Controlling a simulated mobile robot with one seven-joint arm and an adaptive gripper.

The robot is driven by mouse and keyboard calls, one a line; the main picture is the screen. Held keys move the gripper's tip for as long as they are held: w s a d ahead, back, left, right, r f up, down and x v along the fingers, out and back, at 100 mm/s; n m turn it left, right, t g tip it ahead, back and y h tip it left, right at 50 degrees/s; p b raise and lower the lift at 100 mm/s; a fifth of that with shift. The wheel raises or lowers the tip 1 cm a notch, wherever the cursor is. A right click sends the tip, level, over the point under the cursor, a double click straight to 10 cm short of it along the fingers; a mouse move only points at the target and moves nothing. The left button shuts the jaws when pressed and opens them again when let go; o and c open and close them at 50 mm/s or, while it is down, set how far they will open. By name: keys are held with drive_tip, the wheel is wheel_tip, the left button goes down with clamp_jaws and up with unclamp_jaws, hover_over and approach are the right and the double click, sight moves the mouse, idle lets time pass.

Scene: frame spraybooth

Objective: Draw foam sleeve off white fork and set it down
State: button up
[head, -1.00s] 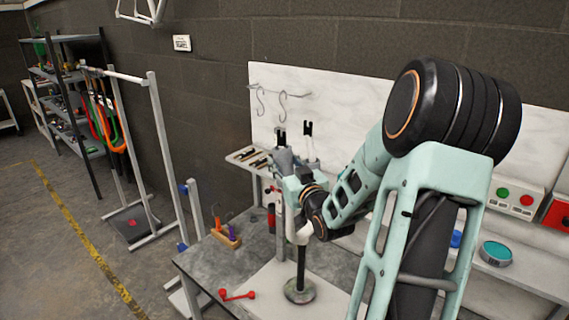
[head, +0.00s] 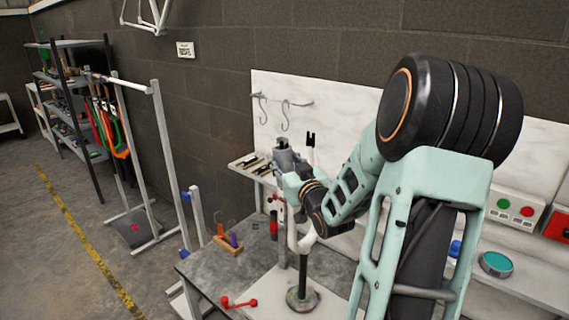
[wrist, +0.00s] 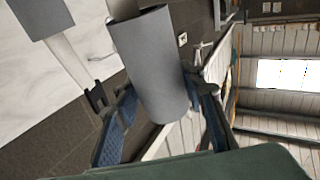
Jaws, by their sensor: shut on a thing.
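The white fork (head: 294,238) stands upright on a black post with a round base, legs upward. A grey foam sleeve (head: 283,158) is around the upper part of its left leg and hides that leg's tip. My gripper (head: 292,180) is shut on this sleeve. In the wrist view the sleeve (wrist: 148,60) lies between my blue-padded fingers (wrist: 160,88), and a pale leg enters its far end. The other leg (wrist: 68,62) shows bare with a black tip beside it. A second grey sleeve (wrist: 38,15) sits lower on that leg.
The bench holds a red double-ended tool (head: 238,301) and a wooden block with coloured tools (head: 229,244). A small tool shelf (head: 250,162) and wall hooks (head: 285,110) are behind the fork. The bench's left part (head: 215,268) has some clear room.

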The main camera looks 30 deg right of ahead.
sight(282, 142)
idle(0.3)
drive_tip(key=shift+r, duration=0.15)
drive_tip(key=shift+r+p, duration=0.35)
drive_tip(key=shift+r, duration=0.1)
drive_tip(key=shift+w+d+r+p, duration=0.1)
drive_tip(key=shift+r+p, duration=0.95)
drive_tip(key=shift+r, duration=0.7)
drive_tip(key=shift+r, duration=0.35)
drive_tip(key=shift+w+r, duration=0.15)
drive_tip(key=shift+r, duration=0.75)
drive_tip(key=shift+w+r, duration=0.1)
drive_tip(key=shift+r, duration=0.75)
